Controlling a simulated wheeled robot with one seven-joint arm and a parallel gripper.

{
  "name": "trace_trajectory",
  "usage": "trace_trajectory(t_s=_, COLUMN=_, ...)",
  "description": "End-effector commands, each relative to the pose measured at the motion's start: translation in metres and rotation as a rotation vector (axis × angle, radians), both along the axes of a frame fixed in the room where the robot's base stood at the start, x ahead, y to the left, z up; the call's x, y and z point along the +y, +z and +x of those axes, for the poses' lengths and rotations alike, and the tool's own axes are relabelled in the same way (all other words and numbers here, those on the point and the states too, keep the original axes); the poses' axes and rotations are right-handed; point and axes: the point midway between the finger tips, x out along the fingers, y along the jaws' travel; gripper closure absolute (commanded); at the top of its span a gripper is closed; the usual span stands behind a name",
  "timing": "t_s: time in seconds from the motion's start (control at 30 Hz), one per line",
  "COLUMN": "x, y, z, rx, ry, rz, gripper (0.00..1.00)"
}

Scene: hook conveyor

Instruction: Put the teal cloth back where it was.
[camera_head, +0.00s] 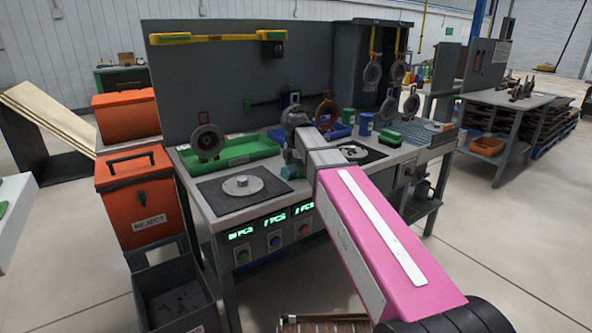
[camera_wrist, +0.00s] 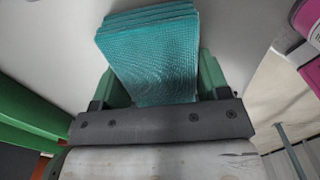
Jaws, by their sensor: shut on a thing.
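The teal cloth (camera_wrist: 150,55) is a folded, layered pad with a woven texture. In the wrist view it sits between the two green fingers of my gripper (camera_wrist: 157,85), which is shut on it. In the head view a small teal patch of the cloth (camera_head: 289,173) shows at the end of my arm, over the middle of the workbench (camera_head: 235,203). My gripper (camera_head: 291,158) is mostly hidden there by my own wrist. I cannot tell whether the cloth touches the bench top.
A green tray (camera_head: 237,153) holding a round part stands left of my gripper. A dark mat with a metal disc (camera_head: 242,185) lies at the front left. Blue cans (camera_head: 365,124) and a green block (camera_head: 389,139) stand to the right. Orange reject bins (camera_head: 137,196) stand left of the bench.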

Motion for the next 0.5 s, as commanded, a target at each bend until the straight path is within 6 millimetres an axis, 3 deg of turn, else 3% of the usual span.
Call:
trace_trajectory(t_s=0.17, x=0.0000, y=-0.0029, z=-0.0001, rx=0.001, ry=0.000, rz=-0.001, gripper=0.50)
trace_trajectory(t_s=0.2, x=0.0000, y=-0.0024, z=0.0000, rx=0.000, ry=0.000, rz=0.000, gripper=0.18)
trace_trajectory(t_s=0.23, x=0.0000, y=-0.0024, z=0.0000, rx=0.000, ry=0.000, rz=0.000, gripper=0.09)
trace_trajectory(t_s=0.5, x=0.0001, y=-0.0022, z=-0.0001, rx=0.000, ry=0.000, rz=0.000, gripper=0.06)
